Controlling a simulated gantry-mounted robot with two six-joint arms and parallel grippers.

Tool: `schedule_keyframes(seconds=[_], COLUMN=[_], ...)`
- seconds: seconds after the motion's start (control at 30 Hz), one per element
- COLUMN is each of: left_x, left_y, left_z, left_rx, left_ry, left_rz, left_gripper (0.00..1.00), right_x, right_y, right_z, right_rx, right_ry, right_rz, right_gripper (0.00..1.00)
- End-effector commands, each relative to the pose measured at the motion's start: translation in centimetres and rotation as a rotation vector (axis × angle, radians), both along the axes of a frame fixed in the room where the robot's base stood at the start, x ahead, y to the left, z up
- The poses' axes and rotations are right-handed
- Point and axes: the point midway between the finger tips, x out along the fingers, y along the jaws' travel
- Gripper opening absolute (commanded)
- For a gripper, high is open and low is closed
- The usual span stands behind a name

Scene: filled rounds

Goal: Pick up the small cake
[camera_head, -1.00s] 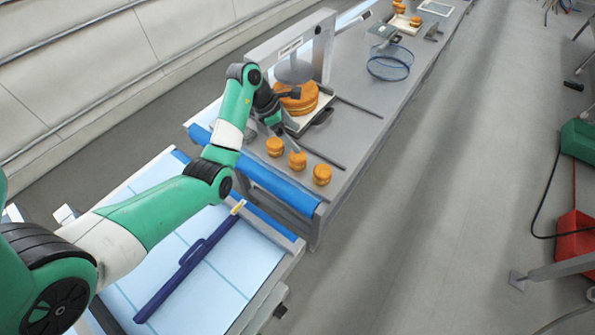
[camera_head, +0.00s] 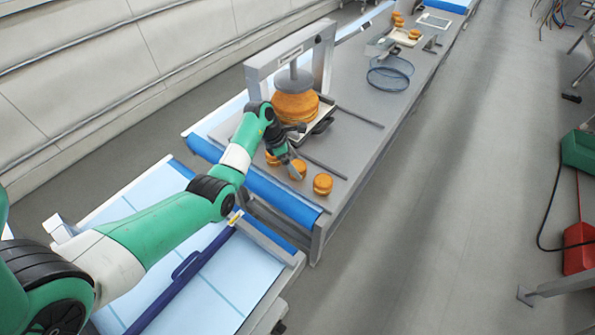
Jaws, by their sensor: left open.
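Three small round orange-brown cakes stand in a row near the front end of the grey table. The right cake (camera_head: 323,184) stands clear. The middle cake (camera_head: 299,169) is partly covered by my left gripper (camera_head: 292,168). The left cake (camera_head: 272,158) is partly hidden behind the gripper and wrist. My left gripper is open, its fingers pointing down at the middle cake; I cannot tell whether they touch it. My right gripper is not in view.
A larger stacked cake (camera_head: 295,106) sits under a grey press frame (camera_head: 262,72) behind the small cakes. Thin rods lie on the table beside it. A round blue wire hoop (camera_head: 390,74) is farther back. A blue roller (camera_head: 258,184) edges the table's front.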

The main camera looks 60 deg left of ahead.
Motion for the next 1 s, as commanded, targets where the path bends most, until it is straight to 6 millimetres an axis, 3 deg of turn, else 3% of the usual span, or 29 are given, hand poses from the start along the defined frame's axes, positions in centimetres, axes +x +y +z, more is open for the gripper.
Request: schedule_keyframes(seconds=[0.03, 0.13, 0.37, 0.67, 1.0], left_x=[0.4, 0.8, 0.9, 0.9, 0.9], left_y=[-0.2, -0.3, -0.3, -0.3, -0.3], left_z=[-1.2, -2.2, -2.3, -2.3, -1.8], left_rx=[-0.002, -0.001, 0.001, 0.001, 0.002], left_ry=[0.002, 0.001, 0.0, 0.0, -0.002], left_rz=[-0.002, 0.0, 0.0, 0.0, 0.0], left_gripper=[1.0, 1.0, 1.0, 0.52, 0.52], right_x=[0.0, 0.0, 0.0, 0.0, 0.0], right_y=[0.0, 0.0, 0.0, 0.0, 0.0], right_z=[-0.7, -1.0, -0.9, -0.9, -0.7], right_rx=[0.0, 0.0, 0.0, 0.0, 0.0], right_ry=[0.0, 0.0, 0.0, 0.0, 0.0], right_rz=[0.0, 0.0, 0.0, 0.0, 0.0], right_gripper=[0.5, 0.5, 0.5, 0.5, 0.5])
